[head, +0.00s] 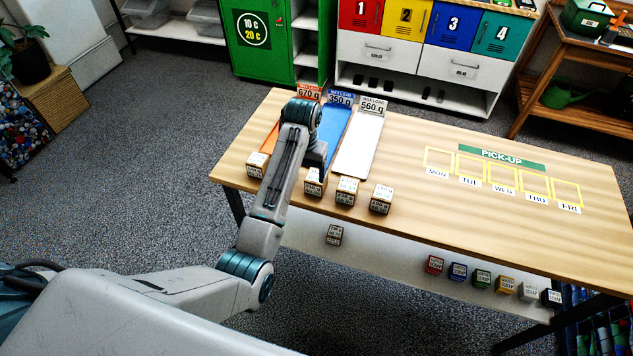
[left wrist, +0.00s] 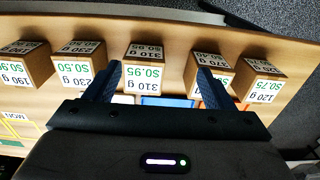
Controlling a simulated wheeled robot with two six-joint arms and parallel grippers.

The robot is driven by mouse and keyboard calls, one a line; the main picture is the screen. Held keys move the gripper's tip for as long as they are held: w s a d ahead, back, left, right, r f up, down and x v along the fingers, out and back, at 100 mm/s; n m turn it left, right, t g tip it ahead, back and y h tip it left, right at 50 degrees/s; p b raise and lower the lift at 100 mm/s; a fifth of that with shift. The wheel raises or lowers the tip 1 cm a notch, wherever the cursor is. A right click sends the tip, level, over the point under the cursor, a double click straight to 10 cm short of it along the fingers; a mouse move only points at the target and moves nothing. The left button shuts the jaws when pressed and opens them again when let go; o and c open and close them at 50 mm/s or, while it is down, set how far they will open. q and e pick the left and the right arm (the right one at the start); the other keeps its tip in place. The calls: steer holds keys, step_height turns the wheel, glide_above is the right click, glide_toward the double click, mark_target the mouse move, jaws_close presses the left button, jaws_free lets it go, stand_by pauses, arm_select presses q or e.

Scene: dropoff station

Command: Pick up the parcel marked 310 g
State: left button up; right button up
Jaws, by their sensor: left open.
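The parcel marked 310 g (left wrist: 145,66) is a small brown box with a white label, standing on the wooden table near its front edge. In the head view it appears to be the box (head: 314,183) just below my left gripper (head: 317,168), partly hidden by it. In the left wrist view my open left gripper (left wrist: 158,75) has one finger on each side of this parcel in the picture. No contact shows, and I cannot tell the remaining distance. My right gripper is not in view.
Parcels marked 230 g (left wrist: 80,64) and 190 g (left wrist: 27,64) stand on one side; another, partly hidden parcel (left wrist: 207,67) and a 120 g parcel (left wrist: 262,79) stand on the other. Blue (head: 338,130) and white (head: 360,145) lanes lie behind. The pick-up area (head: 500,180) is empty.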

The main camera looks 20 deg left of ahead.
mark_target(317, 175)
arm_select(q)
steer(key=w+r, duration=0.1)
steer(key=w+d+r, duration=0.1)
steer(key=shift+w+d+r, duration=0.1)
steer(key=shift+w+r, duration=0.2)
steer(key=shift+w, duration=0.05)
steer(key=shift+w+d, duration=0.1)
steer(key=shift+w, duration=0.05)
step_height(317, 175, down, 5)
steer(key=shift+p, duration=0.85)
steer(key=f, duration=0.1)
steer(key=f+p, duration=0.1)
steer(key=f, duration=0.1)
steer(key=f+p, duration=0.1)
steer(key=shift+d+f, duration=0.35)
steer(key=shift+d, duration=0.05)
steer(key=shift+f, duration=0.35)
steer(key=shift+w, duration=0.1)
steer(key=shift+c, duration=0.3)
steer(key=c, duration=1.2)
